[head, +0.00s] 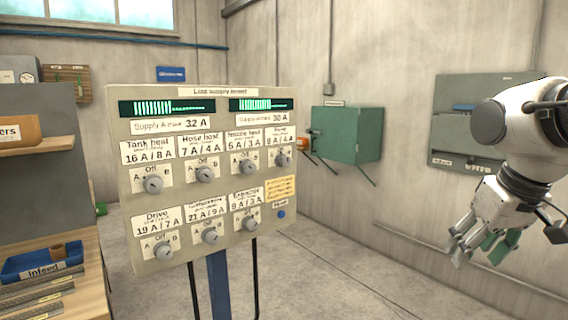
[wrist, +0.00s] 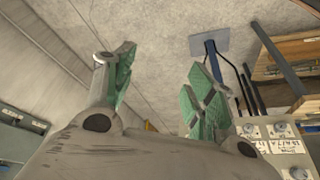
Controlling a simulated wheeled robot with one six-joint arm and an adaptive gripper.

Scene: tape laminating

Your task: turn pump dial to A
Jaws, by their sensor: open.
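The load supply board (head: 120,200) stands on a blue post, left of centre in the head view. The pump dial (head: 282,160) is a small grey knob at the right end of its top row, under a white label that I read only in part. Which mark it points to is too small to tell. My gripper (head: 484,246) hangs at the right, well apart from the board, fingers downward. It is open and empty. In the wrist view its green-padded fingers (wrist: 165,85) are spread over bare floor, with part of the board (wrist: 275,144) at the lower right.
Other dials sit close by, such as the nozzle heat dial (head: 246,167) and a blue button (head: 281,214). A green wall box (head: 350,134) and a grey wall panel (head: 455,150) are behind. A bench with a blue tray (head: 42,262) stands left. The floor between board and gripper is clear.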

